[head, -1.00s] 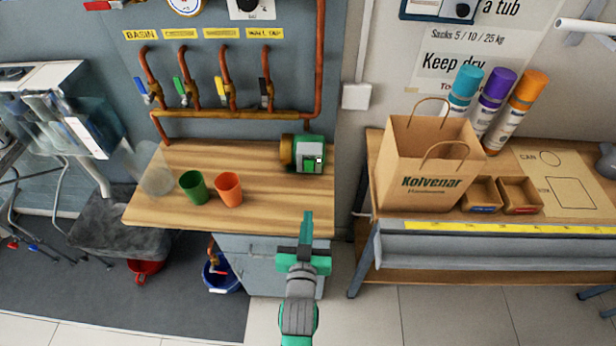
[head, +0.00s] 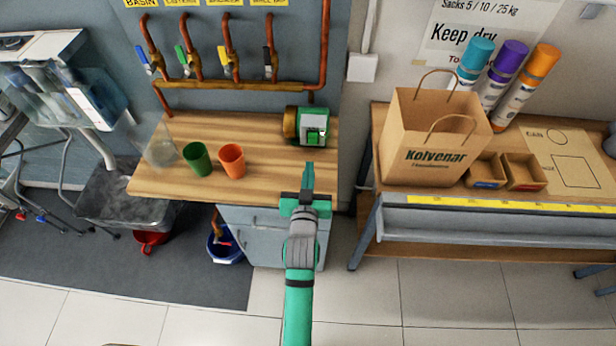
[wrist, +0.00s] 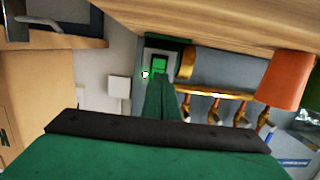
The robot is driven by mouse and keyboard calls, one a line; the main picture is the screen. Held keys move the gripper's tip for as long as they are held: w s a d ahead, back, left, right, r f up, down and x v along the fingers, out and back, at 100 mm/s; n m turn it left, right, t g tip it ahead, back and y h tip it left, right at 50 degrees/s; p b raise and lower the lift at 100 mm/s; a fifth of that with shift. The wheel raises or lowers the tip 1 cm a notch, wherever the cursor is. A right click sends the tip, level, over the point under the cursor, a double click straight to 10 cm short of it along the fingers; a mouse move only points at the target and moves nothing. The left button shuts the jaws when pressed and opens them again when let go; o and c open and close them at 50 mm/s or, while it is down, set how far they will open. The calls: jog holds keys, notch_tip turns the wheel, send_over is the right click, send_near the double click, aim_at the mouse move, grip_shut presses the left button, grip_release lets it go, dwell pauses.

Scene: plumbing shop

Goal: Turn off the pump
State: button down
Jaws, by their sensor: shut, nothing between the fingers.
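The pump (head: 312,126) is a green box with a brass round end on its left. It stands on the wooden counter (head: 255,190) near its right end, and its front panel faces me. In the wrist view the panel carries a bright green switch (wrist: 159,65), with a small white spot beside it. My gripper (head: 308,168) is shut and empty, pointing toward the pump from the counter's front edge. In the wrist view my closed fingers (wrist: 160,92) reach up just below the switch and cover part of the pump. I cannot tell whether they touch it.
A green cup (head: 197,160), an orange cup (head: 232,162) and a clear vessel (head: 160,150) stand left on the counter. Copper pipes (head: 240,84) with coloured valve handles run behind. A paper bag (head: 432,140) stands on the right bench. The counter between cups and pump is clear.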

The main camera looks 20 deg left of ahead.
aim_at(312, 143)
jog(key=x, duration=0.9)
jog(key=shift+w, duration=0.15)
jog(key=shift+f, duration=0.1)
jog(key=v, duration=0.4)
jog(key=f+v, duration=0.1)
jog(key=v, duration=0.4)
jog(key=f+v, duration=0.1)
jog(key=v, duration=0.4)
jog(key=shift+d+f, duration=0.1)
jog(key=shift+f, duration=0.05)
